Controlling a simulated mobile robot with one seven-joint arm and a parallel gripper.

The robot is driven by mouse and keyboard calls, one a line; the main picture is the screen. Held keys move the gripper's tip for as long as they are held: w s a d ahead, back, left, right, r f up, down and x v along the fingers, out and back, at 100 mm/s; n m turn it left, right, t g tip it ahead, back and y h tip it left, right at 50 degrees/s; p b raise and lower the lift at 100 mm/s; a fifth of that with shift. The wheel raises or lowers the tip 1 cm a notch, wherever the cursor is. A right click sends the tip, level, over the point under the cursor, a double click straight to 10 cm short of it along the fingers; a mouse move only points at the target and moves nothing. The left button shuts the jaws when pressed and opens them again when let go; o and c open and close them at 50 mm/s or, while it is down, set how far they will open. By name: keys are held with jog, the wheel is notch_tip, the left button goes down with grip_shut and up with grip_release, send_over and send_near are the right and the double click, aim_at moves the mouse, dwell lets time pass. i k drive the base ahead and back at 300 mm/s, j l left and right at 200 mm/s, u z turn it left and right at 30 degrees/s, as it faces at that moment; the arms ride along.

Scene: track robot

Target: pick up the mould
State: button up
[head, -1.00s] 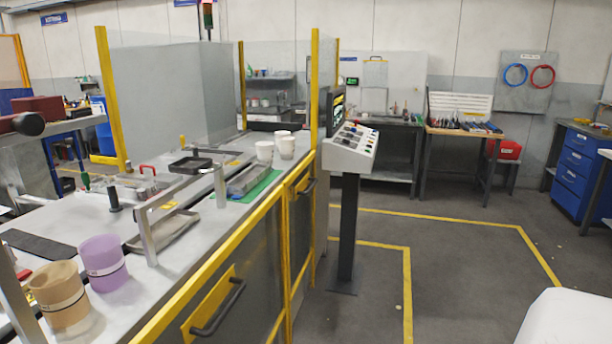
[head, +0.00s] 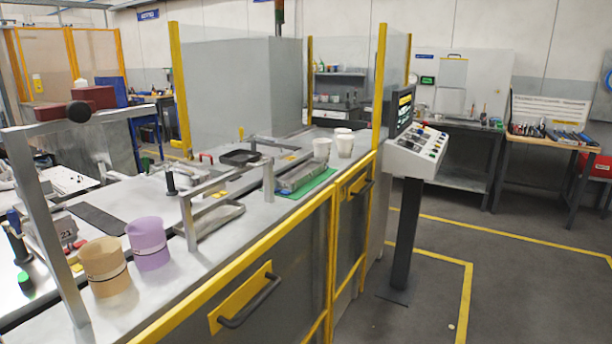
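I cannot tell for sure which thing is the mould. A grey metal block-like tray (head: 300,179) lies on a green mat (head: 321,184) on the long workbench (head: 180,285). A shallow grey metal tray (head: 212,221) lies nearer, partly hidden by a metal bar frame (head: 186,212). A black shallow tray (head: 240,157) lies farther back. My gripper is not in view, and nothing is seen touching these things.
A purple cup (head: 149,246) and a tan cup (head: 103,270) stand at the bench's near end; white cups (head: 322,149) stand beyond the mat. Yellow posts, clear panels and a control console (head: 417,151) bound the bench. Floor at the right is open.

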aim_at(287, 184)
jog(key=i+l+u, duration=0.25)
jog(key=i+l, duration=0.15)
jog(key=l, duration=0.15)
jog(key=i+l+u, duration=0.1)
jog(key=l, duration=0.25)
jog(key=i+l+u, duration=0.1)
jog(key=i+l, duration=0.2)
jog(key=i+l+u, duration=0.1)
jog(key=l, duration=0.25)
jog(key=i+l+u, duration=0.15)
jog(key=l, duration=0.2)
jog(key=i+l+u, duration=0.1)
jog(key=l, duration=0.3)
jog(key=i, duration=1.05)
